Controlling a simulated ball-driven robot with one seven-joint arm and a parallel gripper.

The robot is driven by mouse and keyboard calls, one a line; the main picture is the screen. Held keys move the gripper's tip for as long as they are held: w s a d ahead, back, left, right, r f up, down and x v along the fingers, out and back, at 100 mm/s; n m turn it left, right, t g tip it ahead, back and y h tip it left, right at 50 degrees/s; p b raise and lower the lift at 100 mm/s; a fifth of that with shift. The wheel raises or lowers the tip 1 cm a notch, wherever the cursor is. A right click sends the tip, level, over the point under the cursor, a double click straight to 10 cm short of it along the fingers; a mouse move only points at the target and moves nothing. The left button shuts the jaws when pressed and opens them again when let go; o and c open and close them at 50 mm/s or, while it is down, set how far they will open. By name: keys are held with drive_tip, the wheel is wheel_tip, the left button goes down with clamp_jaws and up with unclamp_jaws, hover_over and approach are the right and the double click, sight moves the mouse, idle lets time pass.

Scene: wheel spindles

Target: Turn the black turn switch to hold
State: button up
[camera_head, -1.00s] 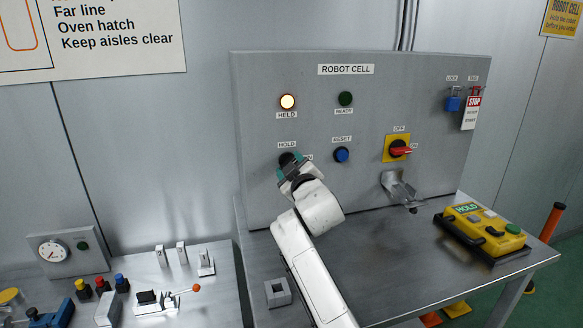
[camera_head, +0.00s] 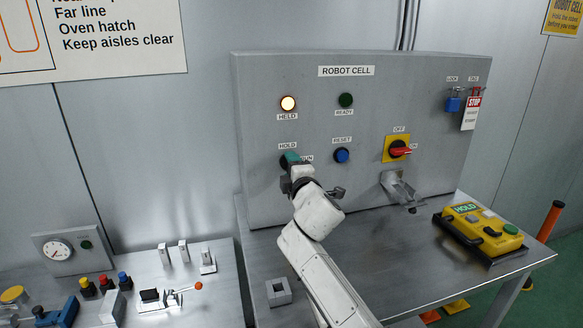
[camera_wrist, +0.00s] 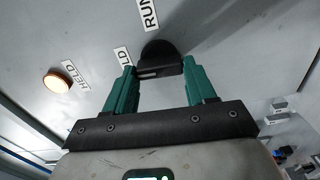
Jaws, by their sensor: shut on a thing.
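The black turn switch (camera_wrist: 162,58) is on the grey robot cell panel (camera_head: 250,110), under the HOLD label (camera_head: 287,146). In the wrist view its black knob sits between my two green fingers, with a pale line on its bar. My gripper (camera_wrist: 157,78) is shut on the switch. In the head view my gripper (camera_head: 291,160) covers most of the switch, so its pointer direction cannot be told there. The lit HELD lamp (camera_head: 288,103) glows warm white above the switch, and it also shows in the wrist view (camera_wrist: 56,82). The green READY lamp (camera_head: 346,100) looks dark.
A blue RESET button (camera_head: 342,155) and a red and yellow rotary switch (camera_head: 398,149) are to the right. A metal bracket (camera_head: 399,187) juts out below them. A yellow pendant (camera_head: 482,228) lies on the bench (camera_head: 375,260). A blue padlock (camera_head: 453,104) hangs at the upper right.

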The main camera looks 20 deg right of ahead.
drive_tip(key=shift+a+f+n, duration=0.1)
drive_tip(key=shift+n, duration=0.3)
drive_tip(key=o, duration=1)
drive_tip(key=shift+o, duration=0.2)
drive_tip(key=shift+s, duration=0.1)
drive_tip(key=s+p, duration=0.1)
drive_tip(key=s, duration=0.9)
drive_tip(key=shift+s, duration=0.3)
